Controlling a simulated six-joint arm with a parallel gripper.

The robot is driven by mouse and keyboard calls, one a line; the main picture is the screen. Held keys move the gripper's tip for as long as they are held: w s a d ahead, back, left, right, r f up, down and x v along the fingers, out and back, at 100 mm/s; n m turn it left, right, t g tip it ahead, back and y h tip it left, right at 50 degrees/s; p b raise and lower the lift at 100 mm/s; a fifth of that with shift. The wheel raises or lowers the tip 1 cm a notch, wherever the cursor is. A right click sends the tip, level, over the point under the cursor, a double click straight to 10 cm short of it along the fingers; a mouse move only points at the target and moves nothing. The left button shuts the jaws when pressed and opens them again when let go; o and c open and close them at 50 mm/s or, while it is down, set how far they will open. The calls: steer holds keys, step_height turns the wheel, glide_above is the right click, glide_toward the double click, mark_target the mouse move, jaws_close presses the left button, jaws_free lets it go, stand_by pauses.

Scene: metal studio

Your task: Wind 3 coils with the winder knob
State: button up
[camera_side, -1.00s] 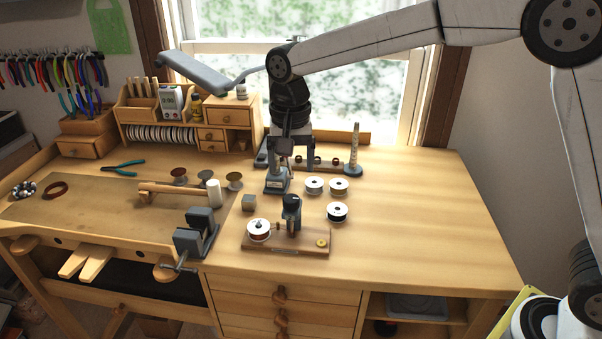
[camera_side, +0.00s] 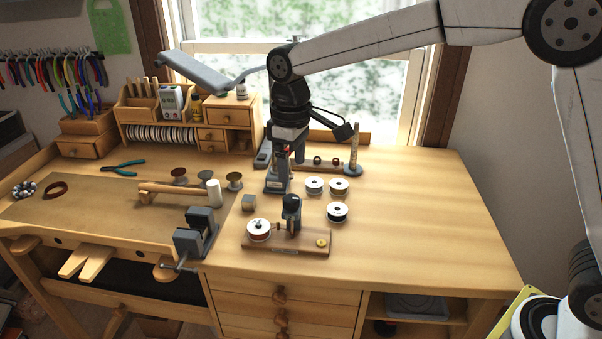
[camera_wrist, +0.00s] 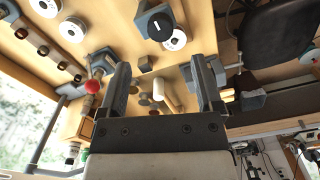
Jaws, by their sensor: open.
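A small blue-grey device (camera_side: 277,184) stands on the bench behind the loose spools. A red ball knob (camera_wrist: 92,87) on a brass-coloured shaft sticks out from this device (camera_wrist: 102,60) in the wrist view. I take this device to be the winder. In the side view the red knob (camera_side: 286,150) shows just under my wrist. My gripper (camera_wrist: 160,70) is open, with nothing between its fingers. In the wrist view the knob appears outside the left finger, close to it. In the side view my gripper (camera_side: 287,152) is above the device, and its fingers partly hide each other.
White-rimmed spools (camera_side: 338,186) lie nearby. A ringed rack and tapered rod (camera_side: 355,145) stand behind. The right bench top is clear.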

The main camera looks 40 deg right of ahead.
mark_target(292, 199)
steer(key=shift+f, duration=3.9)
jaws_close()
steer(key=shift+m, duration=0.5)
steer(key=shift+a+m, duration=0.1)
steer(key=shift+m, duration=2.5)
